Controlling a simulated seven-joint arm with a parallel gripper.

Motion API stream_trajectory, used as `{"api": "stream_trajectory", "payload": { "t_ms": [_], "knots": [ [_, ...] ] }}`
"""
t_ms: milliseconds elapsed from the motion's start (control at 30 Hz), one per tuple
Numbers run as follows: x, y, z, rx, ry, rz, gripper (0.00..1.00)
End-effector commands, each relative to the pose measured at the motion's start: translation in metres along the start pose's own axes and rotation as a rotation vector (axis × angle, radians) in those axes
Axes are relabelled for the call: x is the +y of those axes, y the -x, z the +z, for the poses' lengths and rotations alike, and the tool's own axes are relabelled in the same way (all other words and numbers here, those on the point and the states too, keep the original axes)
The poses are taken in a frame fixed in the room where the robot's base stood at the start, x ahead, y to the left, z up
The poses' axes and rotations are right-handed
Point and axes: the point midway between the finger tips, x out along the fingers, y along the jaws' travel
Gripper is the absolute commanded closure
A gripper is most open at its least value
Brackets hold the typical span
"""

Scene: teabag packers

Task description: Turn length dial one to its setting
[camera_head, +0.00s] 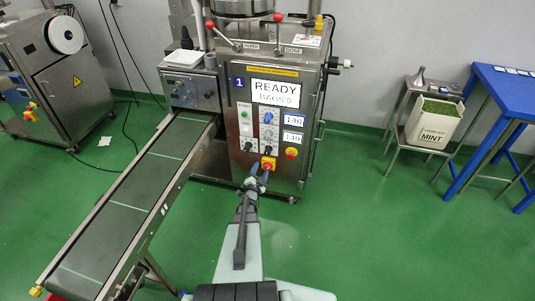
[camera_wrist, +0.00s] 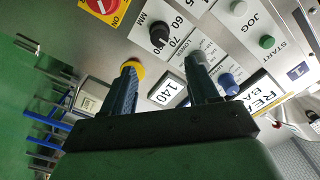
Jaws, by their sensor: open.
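The length dial, a black knob (camera_wrist: 160,36) beside a printed MM scale with 60 and 70, is on the front panel of machine one. It also shows in the head view as a small black knob (camera_head: 248,146) low on the panel. My gripper (camera_wrist: 163,68) is open and empty in the wrist view, its two fingers apart and pointing at the panel, with the black knob beyond the gap between them. In the head view my gripper (camera_head: 257,181) is just below the panel's red-and-yellow switch (camera_head: 268,163). The dial's exact pointer setting is too small to read.
A screen (camera_head: 275,93) reads READY, BAGS 0. A blue knob (camera_wrist: 230,84) and a 140 display (camera_wrist: 168,92) are close to my fingers. A yellow-based button (camera_wrist: 137,68) is partly behind the left finger.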

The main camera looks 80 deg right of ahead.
Motion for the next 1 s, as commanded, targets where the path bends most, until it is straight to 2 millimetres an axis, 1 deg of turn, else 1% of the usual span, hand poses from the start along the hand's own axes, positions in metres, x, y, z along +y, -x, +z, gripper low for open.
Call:
{"api": "stream_trajectory", "payload": {
  "t_ms": [167,500,700,833,1000],
  "knots": [
    [0.001,-0.021,0.001,0.000,-0.002,0.000,0.41],
    [0.001,-0.080,0.003,-0.002,-0.002,0.001,0.41],
    [0.001,-0.111,0.002,-0.003,-0.001,0.001,0.41],
    [0.001,-0.124,0.003,-0.005,-0.001,0.001,0.41],
    [0.000,-0.134,0.002,-0.005,-0.001,0.001,0.41]
  ]
}}
